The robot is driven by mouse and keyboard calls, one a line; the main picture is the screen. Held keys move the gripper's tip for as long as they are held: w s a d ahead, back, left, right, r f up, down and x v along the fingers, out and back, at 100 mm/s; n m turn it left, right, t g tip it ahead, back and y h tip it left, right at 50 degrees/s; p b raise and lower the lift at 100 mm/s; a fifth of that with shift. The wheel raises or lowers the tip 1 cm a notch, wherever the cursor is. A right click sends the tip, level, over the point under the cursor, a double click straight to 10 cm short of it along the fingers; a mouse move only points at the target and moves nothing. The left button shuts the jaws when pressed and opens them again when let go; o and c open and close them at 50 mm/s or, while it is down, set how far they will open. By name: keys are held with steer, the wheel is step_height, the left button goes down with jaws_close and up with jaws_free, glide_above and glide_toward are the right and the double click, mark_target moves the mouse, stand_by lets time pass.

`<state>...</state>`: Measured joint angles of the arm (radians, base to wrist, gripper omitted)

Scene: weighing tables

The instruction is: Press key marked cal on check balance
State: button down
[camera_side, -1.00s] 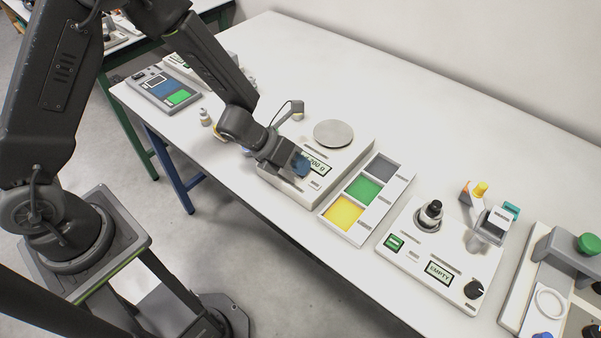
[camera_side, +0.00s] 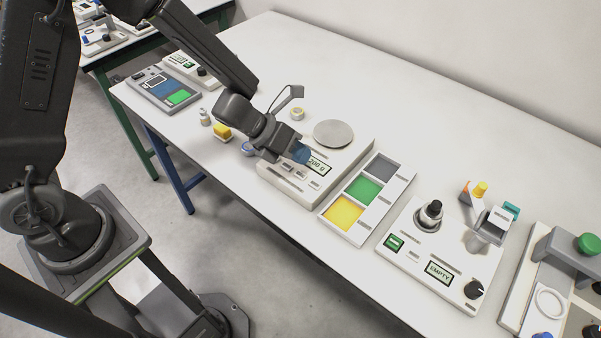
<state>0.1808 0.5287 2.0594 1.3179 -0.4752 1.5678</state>
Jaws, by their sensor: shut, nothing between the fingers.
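The balance, presumably the check balance, is a white box (camera_side: 345,157) with a round grey pan (camera_side: 333,133). Its display (camera_side: 318,166) is partly hidden by my gripper; the visible part reads like "200 g". Small pale keys (camera_side: 299,174) sit in a row along its front edge, with marks too small to read, so I cannot tell which is cal. My gripper (camera_side: 302,153) is shut and empty, its blue fingertips over the balance, just left of and behind the visible display. I cannot tell whether the tips touch the balance.
A tray with grey, green and yellow areas (camera_side: 364,188) is right of the balance. Further right is a panel with an "EMPTY" display (camera_side: 438,273).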

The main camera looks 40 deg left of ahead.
mark_target(299, 172)
steer(key=shift+r, duration=1.45)
steer(key=shift+r, duration=0.1)
steer(key=s+a+r+n+t+y, duration=0.2)
steer(key=a+r+n+y, duration=0.2)
steer(key=a+r+n, duration=0.45)
steer(key=s+a+r+n+t+y, duration=0.25)
steer(key=r+n, duration=0.35)
steer(key=n, duration=0.5)
steer(key=s+r+n+g, duration=0.1)
steer(key=s+n+g, duration=0.1)
steer(key=s+n, duration=0.6)
steer(key=s+r+n+g, duration=0.2)
steer(key=s+n+g, duration=0.1)
steer(key=s+n, duration=0.5)
steer(key=shift+s+a+r+n, duration=0.2)
steer(key=shift+a+r+n, duration=0.1)
steer(key=shift+n, duration=0.25)
